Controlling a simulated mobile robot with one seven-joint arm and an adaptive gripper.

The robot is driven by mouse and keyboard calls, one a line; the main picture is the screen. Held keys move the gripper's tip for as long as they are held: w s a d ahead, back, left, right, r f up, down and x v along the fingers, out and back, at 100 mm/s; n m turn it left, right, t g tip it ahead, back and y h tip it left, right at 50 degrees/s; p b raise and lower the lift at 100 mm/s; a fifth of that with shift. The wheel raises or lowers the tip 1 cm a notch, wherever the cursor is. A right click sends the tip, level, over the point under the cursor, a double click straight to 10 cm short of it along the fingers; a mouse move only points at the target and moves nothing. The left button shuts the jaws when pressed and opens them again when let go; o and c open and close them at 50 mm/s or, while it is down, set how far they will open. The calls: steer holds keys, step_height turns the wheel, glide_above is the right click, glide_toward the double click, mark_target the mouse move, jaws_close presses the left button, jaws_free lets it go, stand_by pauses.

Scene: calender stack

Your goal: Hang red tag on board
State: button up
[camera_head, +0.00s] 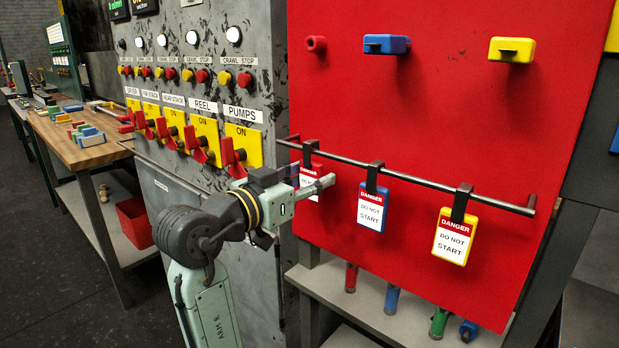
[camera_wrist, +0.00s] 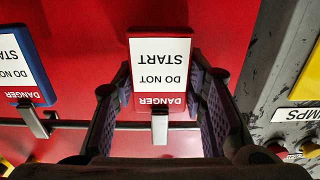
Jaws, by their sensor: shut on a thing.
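The red tag (camera_head: 307,176) has a red border and a white "DANGER DO NOT START" face; my gripper hides part of it in the head view. It also shows in the wrist view (camera_wrist: 160,47), upside down there, between my fingers. My gripper (camera_head: 319,188) is shut on the red tag at its sides. The tag's black hook (camera_head: 309,150) is at the metal rail (camera_head: 420,181) on the red board (camera_head: 440,120). I cannot tell if the hook bears on the rail. A blue tag (camera_head: 371,208) and a yellow tag (camera_head: 455,236) hang from the rail to the right.
A blue padlock-like block (camera_head: 387,44), a yellow one (camera_head: 511,50) and a red peg (camera_head: 316,44) are on the upper board. A grey control panel (camera_head: 200,75) with red levers stands close to the left. A shelf (camera_head: 400,315) is below the board.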

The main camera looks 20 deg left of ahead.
steer(key=o, duration=1.2)
steer(key=shift+s, duration=0.1)
